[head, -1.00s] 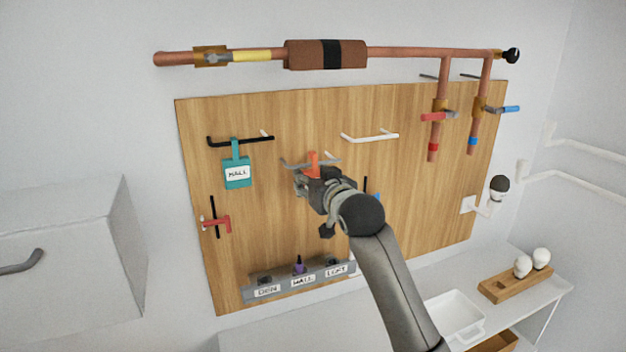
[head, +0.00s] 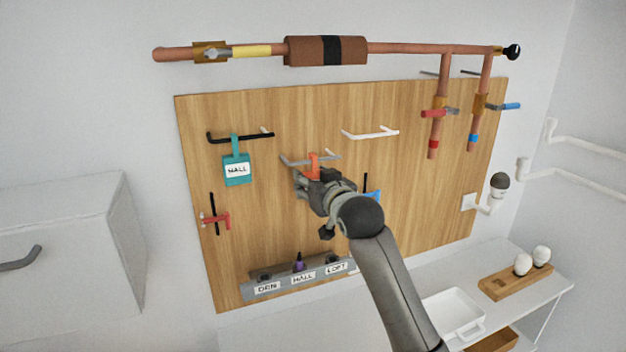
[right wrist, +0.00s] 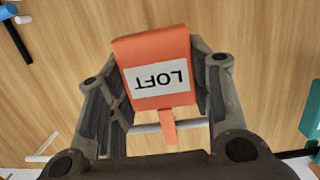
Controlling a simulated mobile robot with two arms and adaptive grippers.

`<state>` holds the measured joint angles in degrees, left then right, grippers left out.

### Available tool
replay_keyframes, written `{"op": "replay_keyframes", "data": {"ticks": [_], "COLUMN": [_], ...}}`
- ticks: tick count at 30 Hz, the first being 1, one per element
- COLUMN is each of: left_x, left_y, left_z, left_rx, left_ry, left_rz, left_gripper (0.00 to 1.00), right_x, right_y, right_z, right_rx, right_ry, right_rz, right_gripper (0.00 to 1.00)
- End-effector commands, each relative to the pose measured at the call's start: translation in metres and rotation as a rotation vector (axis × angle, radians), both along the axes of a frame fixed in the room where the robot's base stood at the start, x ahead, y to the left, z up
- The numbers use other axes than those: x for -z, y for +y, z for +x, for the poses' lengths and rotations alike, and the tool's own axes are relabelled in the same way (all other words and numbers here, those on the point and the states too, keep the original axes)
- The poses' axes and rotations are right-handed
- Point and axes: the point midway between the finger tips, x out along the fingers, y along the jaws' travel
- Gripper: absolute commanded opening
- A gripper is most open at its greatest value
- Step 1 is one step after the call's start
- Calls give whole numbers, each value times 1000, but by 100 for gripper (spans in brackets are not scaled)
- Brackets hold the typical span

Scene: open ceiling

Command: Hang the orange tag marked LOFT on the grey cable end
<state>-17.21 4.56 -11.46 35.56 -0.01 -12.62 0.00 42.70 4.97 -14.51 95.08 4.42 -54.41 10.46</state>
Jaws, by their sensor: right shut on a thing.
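The orange LOFT tag (head: 313,165) is in my right gripper (head: 309,180), at the middle of the wooden board. In the right wrist view the tag (right wrist: 155,68) sits between the two fingers of the right gripper (right wrist: 158,80), its label upside down. The grey cable end (head: 292,161) sticks out from the board beside the tag's narrow strap. In the right wrist view the strap crosses the grey cable (right wrist: 190,124). I cannot tell whether its hook is around the cable or only in front of it. My left gripper is not in view.
A teal HALL tag (head: 237,170) hangs on the black cable end (head: 255,137) to the left. A white cable end (head: 370,134) is bare to the right. A labelled grey rack (head: 300,279) is below. Copper pipes (head: 410,52) run above.

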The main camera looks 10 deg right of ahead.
Motion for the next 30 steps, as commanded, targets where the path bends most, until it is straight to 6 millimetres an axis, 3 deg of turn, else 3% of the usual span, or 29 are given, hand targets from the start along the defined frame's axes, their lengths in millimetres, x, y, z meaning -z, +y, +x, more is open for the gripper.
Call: {"op": "replay_keyframes", "data": {"ticks": [12,13,18,30], "left_x": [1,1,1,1], "left_y": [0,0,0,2], "left_z": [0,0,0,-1], "left_rx": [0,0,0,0], "left_ry": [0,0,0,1], "left_rz": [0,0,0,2], "left_gripper": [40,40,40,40], "right_x": [3,3,3,3], "right_y": [0,0,0,-1], "right_z": [0,0,0,-3], "right_rx": [0,0,0,0], "right_ry": [-1,-1,-1,0], "right_rz": [0,0,0,0], "right_gripper": [23,51,72,72]}}
